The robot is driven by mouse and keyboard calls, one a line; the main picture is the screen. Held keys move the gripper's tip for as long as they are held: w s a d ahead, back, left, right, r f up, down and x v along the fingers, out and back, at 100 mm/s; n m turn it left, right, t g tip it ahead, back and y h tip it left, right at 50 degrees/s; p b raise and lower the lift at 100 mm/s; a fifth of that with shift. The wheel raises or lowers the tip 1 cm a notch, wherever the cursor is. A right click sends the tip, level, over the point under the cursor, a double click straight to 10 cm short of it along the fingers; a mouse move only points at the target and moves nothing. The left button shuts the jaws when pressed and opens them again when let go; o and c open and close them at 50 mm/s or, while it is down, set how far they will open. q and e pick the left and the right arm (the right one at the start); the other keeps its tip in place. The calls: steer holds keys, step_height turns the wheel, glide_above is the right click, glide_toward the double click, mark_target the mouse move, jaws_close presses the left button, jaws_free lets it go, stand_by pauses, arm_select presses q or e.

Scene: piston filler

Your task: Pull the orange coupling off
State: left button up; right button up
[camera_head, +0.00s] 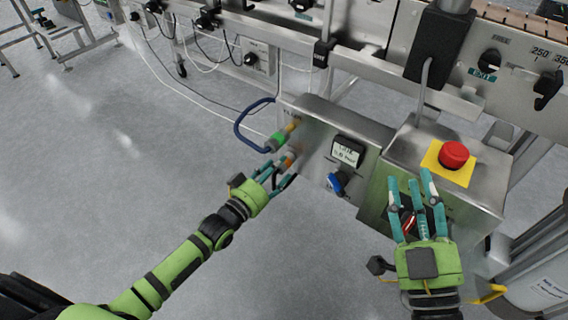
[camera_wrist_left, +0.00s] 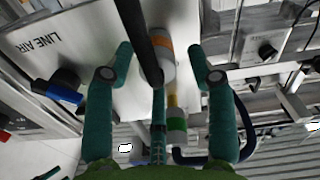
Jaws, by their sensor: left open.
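The orange coupling (camera_head: 290,154) sits on the left end of the steel control box, below a green-and-yellow fitting (camera_head: 279,140) with a blue hose. In the left wrist view the coupling (camera_wrist_left: 164,48) is a pale cylinder with an orange band. A black hose (camera_wrist_left: 142,40) crosses in front of it. My left gripper (camera_head: 275,172) is open at the coupling. In the wrist view its fingers (camera_wrist_left: 160,56) stand on both sides with visible gaps.
The blue hose (camera_head: 239,126) loops close above my left gripper. Conveyor framework stands behind.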

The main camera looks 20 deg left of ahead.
arm_select(q)
steer(key=x, duration=0.3)
steer(key=shift+w+b, duration=0.1)
steer(key=shift+b, duration=0.3)
arm_select(e)
steer(key=s+r+n+t+y, duration=0.1)
steer(key=s+r+t+y, duration=0.2)
steer(key=r, duration=0.2)
steer(key=shift+s+a+r, duration=0.2)
steer(key=shift+a+r, duration=0.1)
steer(key=shift+a, duration=0.15)
arm_select(q)
jaws_close()
steer(key=shift+r, duration=0.1)
